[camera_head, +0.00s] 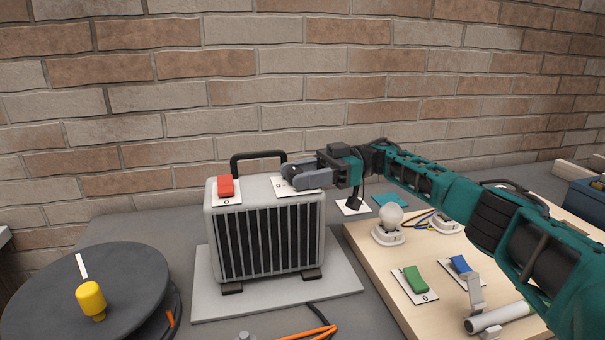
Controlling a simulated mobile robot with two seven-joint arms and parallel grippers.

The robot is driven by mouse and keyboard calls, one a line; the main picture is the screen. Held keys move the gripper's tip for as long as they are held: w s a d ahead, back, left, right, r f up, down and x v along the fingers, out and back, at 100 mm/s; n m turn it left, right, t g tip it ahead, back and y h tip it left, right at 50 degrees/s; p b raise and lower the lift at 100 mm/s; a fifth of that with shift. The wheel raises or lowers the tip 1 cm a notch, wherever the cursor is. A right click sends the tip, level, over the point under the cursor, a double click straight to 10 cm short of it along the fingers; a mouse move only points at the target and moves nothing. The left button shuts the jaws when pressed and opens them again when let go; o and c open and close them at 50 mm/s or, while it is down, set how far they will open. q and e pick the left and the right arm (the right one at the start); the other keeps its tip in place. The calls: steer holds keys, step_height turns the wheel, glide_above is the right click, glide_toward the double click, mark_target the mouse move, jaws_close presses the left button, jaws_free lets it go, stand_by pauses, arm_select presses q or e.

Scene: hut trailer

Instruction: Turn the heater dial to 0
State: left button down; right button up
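The grey heater (265,240) with a black grille and black top handle stands upright on a light base plate. A red switch (226,186) with a 0 on its plate sits on the left of its top. A white plate (280,187) with a 0 marking lies on the right of the top. My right gripper (287,176) comes in from the right, with its grey fingers low over this plate. My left gripper is not in view.
A dark round turntable (125,285) with a yellow knob (91,297) is at the left. A wooden board (375,262) at the right carries a bulb (391,216), a green switch (415,279) and a blue switch (460,264). A brick wall stands behind.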

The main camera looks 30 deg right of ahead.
steer(key=shift+o, duration=0.6)
steer(key=shift+d, duration=0.1)
steer(key=shift+d, duration=0.2)
steer(key=d+b, duration=0.3)
steer(key=d, duration=0.4)
steer(key=shift+s+b, duration=0.2)
steer(key=shift+b, duration=0.15)
